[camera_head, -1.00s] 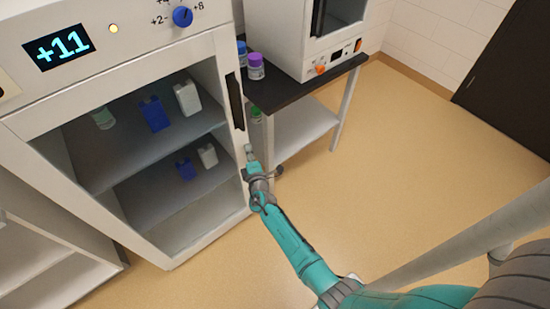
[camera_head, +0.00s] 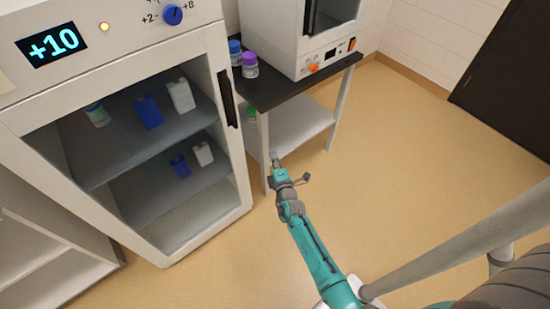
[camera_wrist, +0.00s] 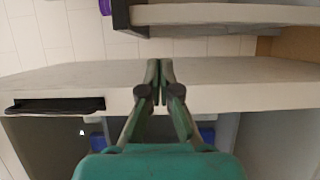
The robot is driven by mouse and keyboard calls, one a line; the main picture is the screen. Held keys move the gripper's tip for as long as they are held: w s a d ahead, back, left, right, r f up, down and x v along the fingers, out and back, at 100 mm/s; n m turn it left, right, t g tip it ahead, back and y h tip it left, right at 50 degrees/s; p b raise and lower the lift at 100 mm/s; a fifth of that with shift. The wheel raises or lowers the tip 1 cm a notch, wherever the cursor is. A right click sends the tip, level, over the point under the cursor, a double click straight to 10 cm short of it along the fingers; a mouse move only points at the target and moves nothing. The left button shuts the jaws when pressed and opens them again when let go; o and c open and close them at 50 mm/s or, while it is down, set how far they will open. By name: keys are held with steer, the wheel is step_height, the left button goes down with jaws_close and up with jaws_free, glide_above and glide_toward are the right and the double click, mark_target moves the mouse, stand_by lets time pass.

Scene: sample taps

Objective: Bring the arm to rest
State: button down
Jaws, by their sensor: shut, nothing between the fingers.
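My arm, teal and grey, reaches up from the lower right in the head view. My gripper (camera_head: 275,158) is in front of the dark table's left front leg, right of the white cabinet. In the wrist view my gripper (camera_wrist: 160,64) shows its two fingers together, with nothing between them. The white cabinet's (camera_wrist: 225,97) edge and its dark handle (camera_wrist: 58,105) lie beyond the fingers there.
The white cabinet (camera_head: 205,225) stands open at left, with blue and white containers on its shelves and a +10 display (camera_head: 53,45). A dark-topped table (camera_head: 285,92) holds a white device (camera_head: 290,40) and two capped jars. The floor (camera_head: 410,170) at right is clear.

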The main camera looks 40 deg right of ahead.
steer(key=shift+s+d, duration=0.15)
steer(key=s+a+f+m+g+y, duration=0.1)
steer(key=s+a+m+y, duration=0.1)
steer(key=s+a, duration=0.5)
steer(key=s+a+m+g+y, duration=0.1)
steer(key=s+a+m, duration=0.15)
steer(key=s, duration=0.95)
steer(key=s+a+f+m+y, duration=0.1)
steer(key=s+a+m+y, duration=0.1)
steer(key=s+a, duration=0.55)
steer(key=s+a+r+m+y, duration=0.1)
steer(key=s+a+r+m, duration=0.1)
steer(key=s+r, duration=0.7)
steer(key=s+a+r+m+y, duration=0.1)
steer(key=s+r+m, duration=0.3)
steer(key=s+r, duration=0.5)
step_height(320, 180, up, 4)
steer(key=shift+s+a+f+m, duration=0.15)
steer(key=shift+a+m, duration=0.2)
